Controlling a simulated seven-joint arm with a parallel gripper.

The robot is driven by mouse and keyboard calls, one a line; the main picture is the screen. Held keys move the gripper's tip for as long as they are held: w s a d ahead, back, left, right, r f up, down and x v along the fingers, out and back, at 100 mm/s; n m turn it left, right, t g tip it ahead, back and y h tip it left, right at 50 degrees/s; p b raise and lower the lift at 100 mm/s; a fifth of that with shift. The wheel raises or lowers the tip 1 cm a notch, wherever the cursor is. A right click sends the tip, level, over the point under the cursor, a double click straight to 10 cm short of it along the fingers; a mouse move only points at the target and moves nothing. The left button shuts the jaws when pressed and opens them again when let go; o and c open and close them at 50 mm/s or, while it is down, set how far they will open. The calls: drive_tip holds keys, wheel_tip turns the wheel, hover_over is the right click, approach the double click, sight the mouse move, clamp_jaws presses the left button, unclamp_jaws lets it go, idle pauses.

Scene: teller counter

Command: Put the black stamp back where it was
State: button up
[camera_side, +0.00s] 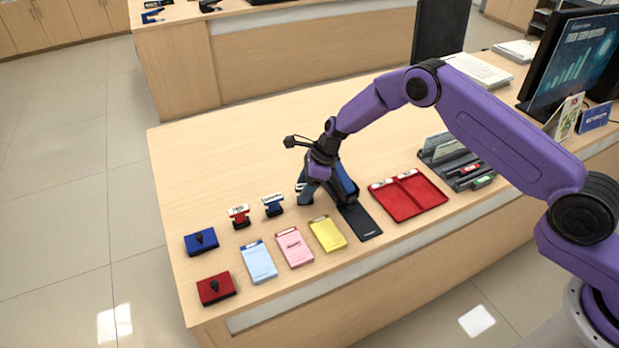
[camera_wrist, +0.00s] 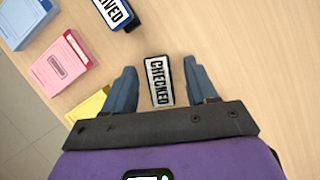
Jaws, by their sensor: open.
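The black stamp (camera_wrist: 160,80), with a white label reading "CHECKED" and dark edges, stands between the two fingers of my gripper (camera_wrist: 159,68) in the wrist view. The gripper is open, with a gap visible on each side of the stamp. In the side view my gripper (camera_side: 304,196) is low over the counter, right of the blue stamp (camera_side: 273,205) and the red stamp (camera_side: 238,215). The blue stamp also shows at the top of the wrist view (camera_wrist: 115,12).
Light blue (camera_side: 259,262), pink (camera_side: 294,247) and yellow (camera_side: 327,234) pads lie in front of the stamps. Blue (camera_side: 201,243) and red (camera_side: 216,288) ink pads lie at the left. A dark mat (camera_side: 360,222) and red tray (camera_side: 408,196) lie right. The counter behind is clear.

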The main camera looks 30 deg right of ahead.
drive_tip(key=v, duration=1.2)
drive_tip(key=shift+r, duration=0.1)
drive_tip(key=s+r+n+g+h, duration=0.1)
drive_tip(key=s+r+n, duration=0.5)
drive_tip(key=s+n, duration=0.35)
drive_tip(key=s+r+n+g, duration=0.1)
drive_tip(key=s+r+n, duration=0.6)
drive_tip(key=s, duration=0.4)
drive_tip(key=s+d+n+h, duration=0.1)
drive_tip(key=s+d+n, duration=0.6)
drive_tip(key=s+n, duration=0.2)
drive_tip(key=s+d+r+n+h, duration=0.1)
drive_tip(key=s+d+n, duration=0.6)
drive_tip(key=s, duration=0.6)
drive_tip(key=n, duration=0.2)
drive_tip(key=shift+s+d+r+n+h, duration=0.25)
drive_tip(key=shift+s+n+h, duration=0.1)
drive_tip(key=shift+s+h, duration=0.05)
